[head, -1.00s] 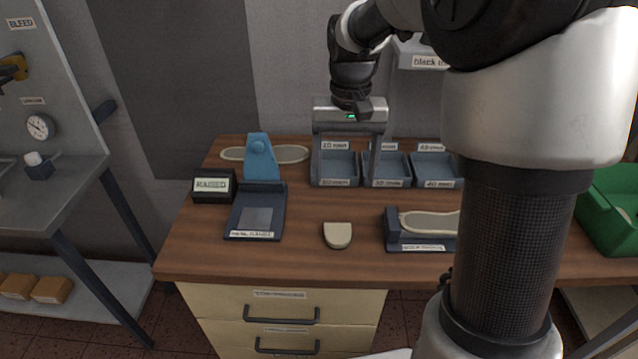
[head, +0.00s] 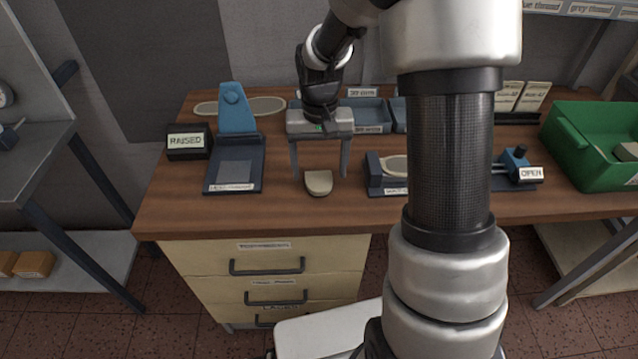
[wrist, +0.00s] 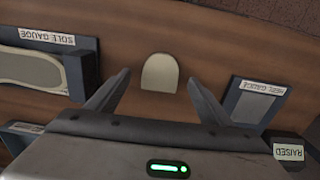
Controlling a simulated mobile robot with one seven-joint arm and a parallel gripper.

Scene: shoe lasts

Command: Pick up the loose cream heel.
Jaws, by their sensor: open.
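The loose cream heel (head: 319,182) lies flat on the wooden bench, near its front edge. In the wrist view the heel (wrist: 159,72) sits just beyond and between my fingertips, touching neither. My gripper (head: 320,173) is open and empty, with its two fingers pointing down above the bench, one on each side of the heel in the head view. In the wrist view my gripper (wrist: 159,82) shows both fingers spread wide.
The heel gauge (head: 234,165) stands left of the heel, with the RAISED sign (head: 188,142) beside it. The sole gauge (head: 376,180) stands close on the right. Blue trays (head: 367,112) stand behind. Bare bench surrounds the heel. A green crate (head: 590,150) is far right.

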